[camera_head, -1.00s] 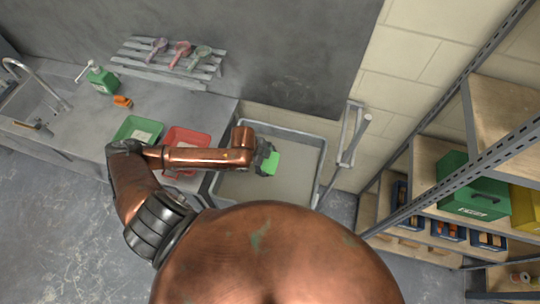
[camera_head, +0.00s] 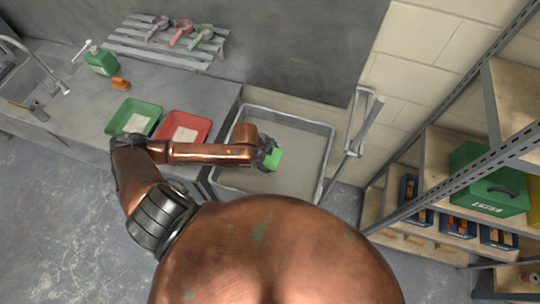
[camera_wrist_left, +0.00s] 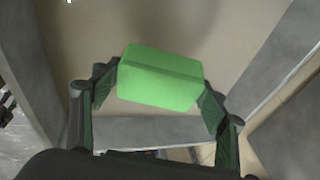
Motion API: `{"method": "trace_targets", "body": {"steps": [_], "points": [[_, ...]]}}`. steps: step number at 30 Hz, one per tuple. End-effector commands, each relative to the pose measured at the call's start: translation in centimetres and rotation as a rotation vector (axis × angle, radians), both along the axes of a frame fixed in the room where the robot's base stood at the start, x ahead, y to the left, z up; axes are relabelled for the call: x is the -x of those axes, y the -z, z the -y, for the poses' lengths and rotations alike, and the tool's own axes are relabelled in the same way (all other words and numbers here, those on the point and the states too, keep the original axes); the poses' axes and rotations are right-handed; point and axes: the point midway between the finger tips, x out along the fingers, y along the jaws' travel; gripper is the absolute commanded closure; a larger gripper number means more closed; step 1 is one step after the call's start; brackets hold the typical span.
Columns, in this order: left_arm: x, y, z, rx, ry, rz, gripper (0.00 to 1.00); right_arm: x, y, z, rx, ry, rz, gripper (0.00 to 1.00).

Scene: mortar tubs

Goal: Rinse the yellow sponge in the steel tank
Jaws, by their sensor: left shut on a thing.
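My left gripper (camera_head: 267,155) is shut on a green block-shaped sponge (camera_head: 275,158), over the steel tank (camera_head: 290,116). In the left wrist view the green sponge (camera_wrist_left: 160,78) sits between the two fingers of my left gripper (camera_wrist_left: 160,88), with the tank's pale interior and grey walls behind it. The held sponge is green; no yellow sponge shows. I cannot tell whether the sponge touches any water. My right gripper is not in view.
A red tray (camera_head: 205,126) and a green tray (camera_head: 153,112) stand on the counter left of the tank. An orange block (camera_head: 120,83), a green bottle (camera_head: 102,62) and a rack of scoops (camera_head: 180,38) are farther back. Shelves (camera_head: 445,145) stand at the right.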

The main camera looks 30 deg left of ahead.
Motion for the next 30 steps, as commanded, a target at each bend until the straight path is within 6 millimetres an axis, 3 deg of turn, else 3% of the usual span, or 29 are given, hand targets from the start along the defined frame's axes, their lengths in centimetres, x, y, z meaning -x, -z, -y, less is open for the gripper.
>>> {"method": "trace_targets", "body": {"steps": [6,30], "points": [[0.0,2.3,0.0,0.000,0.000,0.000,0.55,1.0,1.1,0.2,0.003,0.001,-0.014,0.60],[0.0,9.6,0.1,0.001,-0.001,0.000,0.55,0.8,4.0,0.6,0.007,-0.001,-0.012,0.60]]}}
